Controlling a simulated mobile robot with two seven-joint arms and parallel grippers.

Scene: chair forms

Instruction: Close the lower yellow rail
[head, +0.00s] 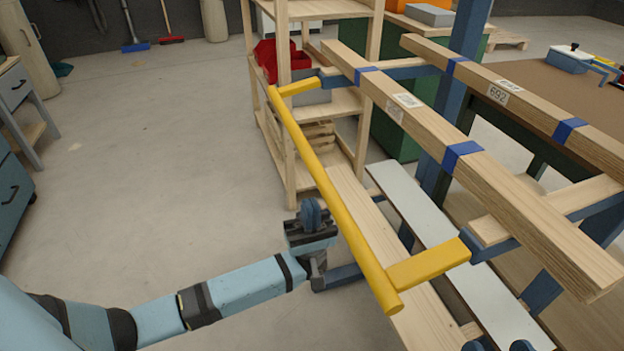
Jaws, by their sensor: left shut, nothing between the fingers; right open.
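One yellow rail (335,200) runs slantwise through the middle of the head view. Its two short side arms, one at the far end and one at the near end, point right toward the wooden frame (420,115). The long bar stands out to the left of that frame. My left gripper (311,214) is shut and empty, just left of the bar's nearer half, with its fingers pointing up. I cannot tell if it touches the bar. Two rounded blue fingertips of my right gripper (497,346) show apart at the bottom edge; the rest is out of view.
A wooden shelf (290,140) with a red bin (266,60) stands behind the rail. Pale boards (415,205) lie low beneath the frame. A second wooden beam (530,105) and a brown table (560,95) are at the right.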

